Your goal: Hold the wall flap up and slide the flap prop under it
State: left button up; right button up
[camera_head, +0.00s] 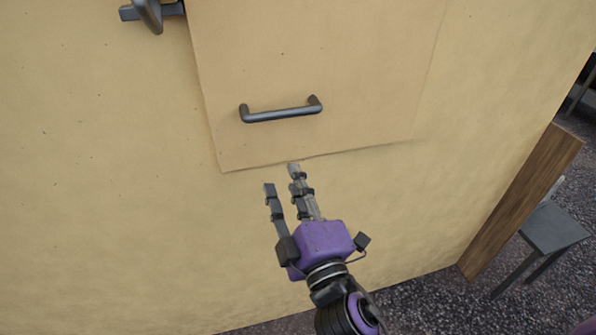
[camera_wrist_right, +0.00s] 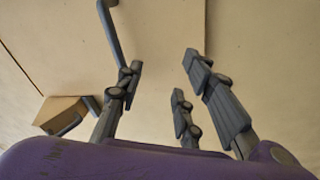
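The wall flap (camera_head: 365,70) is a tan panel hanging down close against the cream wall. Its dark bar handle (camera_head: 282,114) is fixed near its lower edge and also shows in the wrist view (camera_wrist_right: 110,32). My right gripper (camera_head: 281,180) is just below the flap's lower edge, under the handle, pointing up. Its fingers are spread and empty, as the right wrist view (camera_wrist_right: 160,90) also shows. I cannot tell whether the fingertips touch the flap or wall. A dark fitting (camera_head: 150,14) sits left of the flap's top; I cannot tell whether it is the flap prop. My left gripper is out of view.
A tan block with dark bars (camera_wrist_right: 62,112) shows at the left of the wrist view. A brown wooden post (camera_head: 522,203) stands at the wall's right end, with a grey stool (camera_head: 552,228) beyond it. The wall below the flap is bare.

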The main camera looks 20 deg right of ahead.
aim_at(285, 117)
notch_tip(285, 117, up, 6)
jog(key=s+d+n+t+h, duration=0.1)
jog(key=s+n+t, duration=0.1)
jog(key=n, duration=0.1)
jog(key=p+x, duration=0.1)
jog(key=x, duration=0.3)
jog(key=p+x, duration=0.1)
jog(key=x, duration=0.3)
jog(key=shift+w+d+f+p, duration=0.1)
jog(key=shift+d+f+p, duration=0.1)
jog(key=shift+p, duration=0.15)
jog(key=shift+w+r, duration=0.1)
jog(key=shift+w, duration=0.55)
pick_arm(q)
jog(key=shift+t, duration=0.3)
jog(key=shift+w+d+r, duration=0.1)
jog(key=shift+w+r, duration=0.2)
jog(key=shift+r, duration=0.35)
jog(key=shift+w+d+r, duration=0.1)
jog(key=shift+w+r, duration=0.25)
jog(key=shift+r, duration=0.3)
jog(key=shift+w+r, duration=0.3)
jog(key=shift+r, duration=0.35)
pick_arm(e)
jog(key=shift+w, duration=0.45)
